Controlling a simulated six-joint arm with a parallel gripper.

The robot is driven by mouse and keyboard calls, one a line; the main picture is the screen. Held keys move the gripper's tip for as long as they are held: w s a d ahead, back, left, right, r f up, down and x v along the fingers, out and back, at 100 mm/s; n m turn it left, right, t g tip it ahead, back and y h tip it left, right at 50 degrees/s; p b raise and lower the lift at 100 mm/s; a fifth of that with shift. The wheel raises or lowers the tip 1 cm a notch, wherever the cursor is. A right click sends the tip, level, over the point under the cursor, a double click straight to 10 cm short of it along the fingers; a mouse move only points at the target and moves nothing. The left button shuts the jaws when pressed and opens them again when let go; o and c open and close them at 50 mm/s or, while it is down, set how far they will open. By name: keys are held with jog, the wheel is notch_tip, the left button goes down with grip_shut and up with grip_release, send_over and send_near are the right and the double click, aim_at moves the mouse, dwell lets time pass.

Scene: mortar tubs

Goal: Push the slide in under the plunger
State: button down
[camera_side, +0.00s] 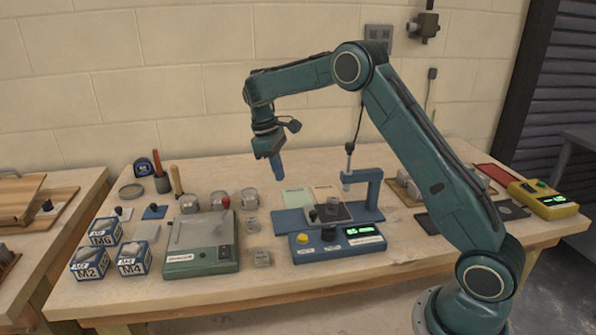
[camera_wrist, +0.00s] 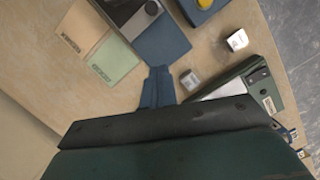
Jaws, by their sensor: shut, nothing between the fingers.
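The slide (camera_side: 343,214) is a dark plate with a black knob (camera_side: 312,215) at its left end and a grey block on it. It sits on a blue base (camera_side: 287,222), left of and in front of the plunger (camera_side: 347,178). The plunger is a pale cylinder held up by a blue bracket (camera_side: 374,190). In the wrist view the slide (camera_wrist: 122,10) is cut off at the top edge, and the plunger is out of sight. My gripper (camera_side: 278,172) is shut and empty, above and left of the slide, touching nothing. Its blue fingers also show in the wrist view (camera_wrist: 157,88).
A control box (camera_side: 340,246) with a yellow button stands in front of the base. A green machine (camera_side: 200,248), small metal blocks (camera_side: 262,258) and labelled boxes (camera_side: 132,258) are to the left. Green (camera_wrist: 113,58) and tan (camera_wrist: 85,27) cards lie behind the base.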

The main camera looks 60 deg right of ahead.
aim_at(322, 217)
jog(key=shift+f, duration=0.15)
jog(key=x, duration=0.9)
jog(key=shift+s+d+f, duration=0.25)
jog(key=shift+s, duration=0.35)
jog(key=shift+s+d+f, duration=0.15)
jog(key=shift+s, duration=0.35)
jog(key=shift+s+d, duration=0.3)
jog(key=shift+s, duration=0.6)
jog(key=shift+s+d, duration=1.65)
jog(key=shift+f, duration=0.1)
